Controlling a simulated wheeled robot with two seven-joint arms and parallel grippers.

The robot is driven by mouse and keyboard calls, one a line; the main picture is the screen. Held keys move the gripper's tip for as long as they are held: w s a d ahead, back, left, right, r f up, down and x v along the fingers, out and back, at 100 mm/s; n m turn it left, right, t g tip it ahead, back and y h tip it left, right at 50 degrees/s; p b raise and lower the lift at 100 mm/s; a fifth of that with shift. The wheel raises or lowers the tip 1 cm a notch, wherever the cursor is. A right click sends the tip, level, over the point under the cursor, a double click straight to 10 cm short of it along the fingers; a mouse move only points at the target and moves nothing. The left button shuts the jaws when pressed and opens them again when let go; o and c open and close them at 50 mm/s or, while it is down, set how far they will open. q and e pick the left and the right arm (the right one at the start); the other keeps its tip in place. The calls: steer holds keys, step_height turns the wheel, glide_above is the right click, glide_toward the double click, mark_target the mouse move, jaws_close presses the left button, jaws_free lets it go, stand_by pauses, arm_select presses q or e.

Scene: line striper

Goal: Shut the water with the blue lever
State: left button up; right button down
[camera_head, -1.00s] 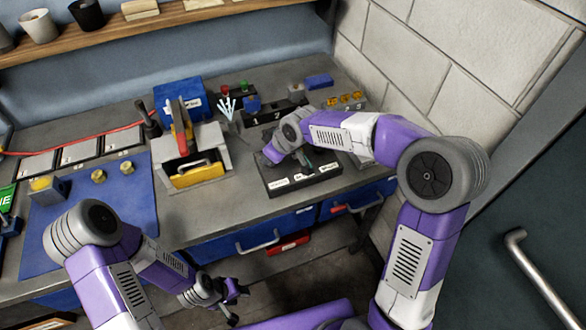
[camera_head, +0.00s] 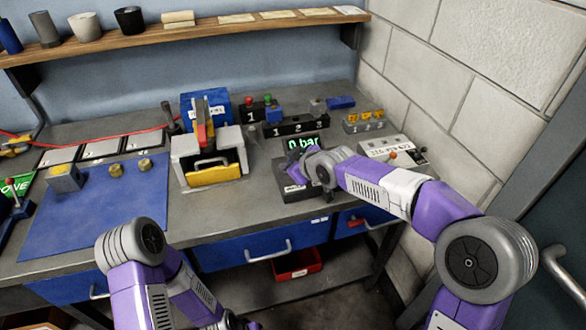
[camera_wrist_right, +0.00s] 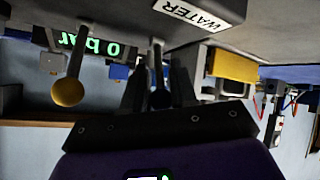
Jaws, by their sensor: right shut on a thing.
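A dark valve box (camera_head: 300,192) sits near the bench's front edge, partly hidden by my right arm. My right gripper (camera_head: 294,172) is at this box. In the right wrist view the fingers (camera_wrist_right: 160,88) are shut on the blue lever (camera_wrist_right: 160,98), whose dark knob shows between them. The lever's colour is hard to make out in shadow. A WATER label (camera_wrist_right: 200,12) is on the box beside it. A second lever with a yellow knob (camera_wrist_right: 67,92) stands apart. A green display (camera_head: 303,143) reads 0 bar. My left forearm is at the bottom; its gripper is cut off.
A grey machine with a yellow front handle (camera_head: 213,172) stands left of the box. A numbered black block (camera_head: 296,125) is behind, and a white labelled box (camera_head: 386,148) with a small orange-knobbed switch is to the right. A blue mat (camera_head: 100,210) lies left.

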steer(key=shift+f, duration=0.1)
steer(key=c, duration=1)
jaws_free()
steer(key=p+v, duration=0.2)
steer(key=v, duration=0.4)
steer(key=shift+s+d+r, duration=0.15)
steer(key=shift+r, duration=0.1)
steer(key=shift+s+d+r, duration=0.2)
steer(key=shift+s+r, duration=0.05)
steer(key=shift+s, duration=0.2)
